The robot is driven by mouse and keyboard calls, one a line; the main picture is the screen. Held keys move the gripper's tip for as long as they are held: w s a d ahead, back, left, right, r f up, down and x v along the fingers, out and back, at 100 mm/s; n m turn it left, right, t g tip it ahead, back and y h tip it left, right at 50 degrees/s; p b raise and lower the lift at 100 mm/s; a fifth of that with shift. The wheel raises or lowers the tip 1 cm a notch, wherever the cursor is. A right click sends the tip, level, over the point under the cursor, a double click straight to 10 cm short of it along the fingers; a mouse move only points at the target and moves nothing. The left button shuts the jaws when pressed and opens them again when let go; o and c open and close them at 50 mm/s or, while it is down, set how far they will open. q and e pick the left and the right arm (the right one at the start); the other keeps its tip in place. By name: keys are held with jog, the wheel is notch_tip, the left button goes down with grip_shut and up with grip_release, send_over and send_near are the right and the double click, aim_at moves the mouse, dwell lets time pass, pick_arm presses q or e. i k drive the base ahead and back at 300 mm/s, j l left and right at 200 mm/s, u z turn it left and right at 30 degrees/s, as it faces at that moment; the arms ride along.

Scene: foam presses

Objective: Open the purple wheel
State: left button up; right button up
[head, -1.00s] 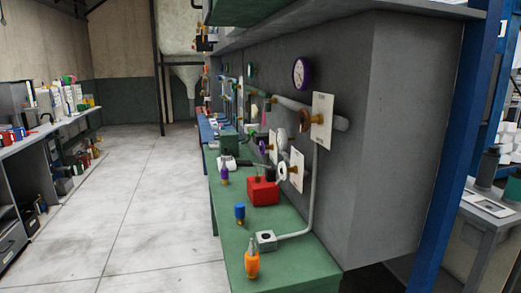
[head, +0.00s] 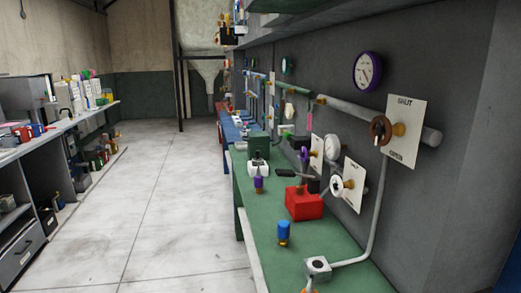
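A small dark purple wheel (head: 304,158) shows in the head view, on the wall side above the green bench, left of a plate with a white wheel (head: 332,147). It is small and seen at a slant, so its turn position cannot be read. A gauge with a purple rim (head: 368,70) hangs higher on the grey wall. Neither of my grippers is in view.
A brown wheel (head: 380,130) on a SHUT/OPEN plate (head: 403,133) and another white wheel (head: 337,187) stick out nearby. The green bench (head: 262,222) holds a red box (head: 304,203) and a blue-capped item (head: 283,231). The floor (head: 150,210) to the left is clear.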

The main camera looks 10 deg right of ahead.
aim_at(304, 153)
jog(key=i+j+u, duration=0.3)
jog(key=i, duration=0.3)
jog(key=i+l+u, duration=0.1)
jog(key=i+u, duration=0.15)
jog(key=i, duration=0.35)
jog(key=i+z, duration=0.3)
jog(key=i+j+z, duration=0.25)
jog(key=i, duration=0.15)
jog(key=i+j+z, duration=0.5)
jog(key=i+z, duration=0.25)
jog(key=i+j+z, duration=0.15)
jog(key=j+z, duration=0.15)
jog(key=z, duration=0.2)
